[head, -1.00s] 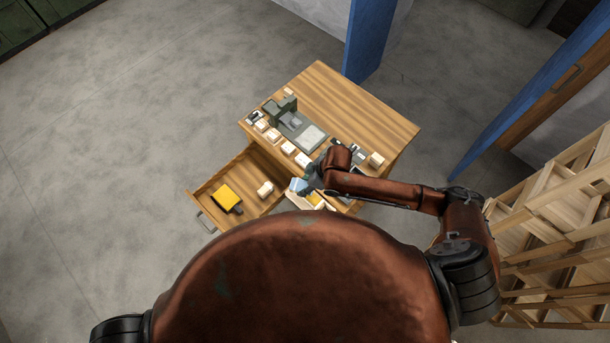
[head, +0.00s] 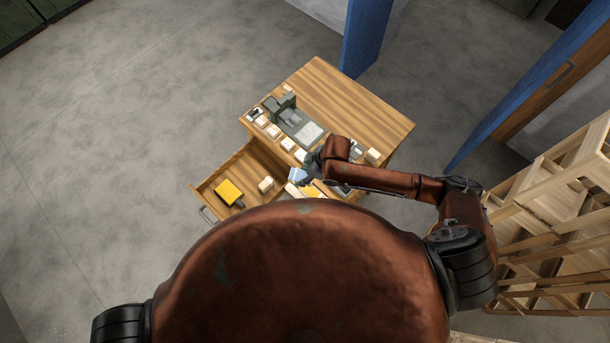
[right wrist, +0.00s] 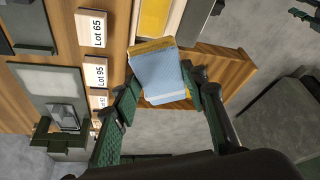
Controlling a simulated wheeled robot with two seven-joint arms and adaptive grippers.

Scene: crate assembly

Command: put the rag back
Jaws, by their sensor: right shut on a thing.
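The rag appears to be a light blue folded piece (right wrist: 160,72), with a yellowish layer showing at its edges in the right wrist view. My right gripper (right wrist: 163,85) has its fingers on both sides of it and is shut on it. In the head view the blue piece (head: 297,174) shows just left of my right gripper (head: 308,172), over the near side of the workbench (head: 355,103), beside the open drawer (head: 203,187). The gap beneath the piece cannot be judged. My left gripper is not in view.
The open drawer holds a yellow item (head: 229,191) and a pale block (head: 266,184). Pale lot blocks, one marked Lot 65 (right wrist: 91,28), line the bench beside a dark grey fixture (head: 282,105). A wooden rack (head: 555,220) stands at right. The bench's far right top is clear.

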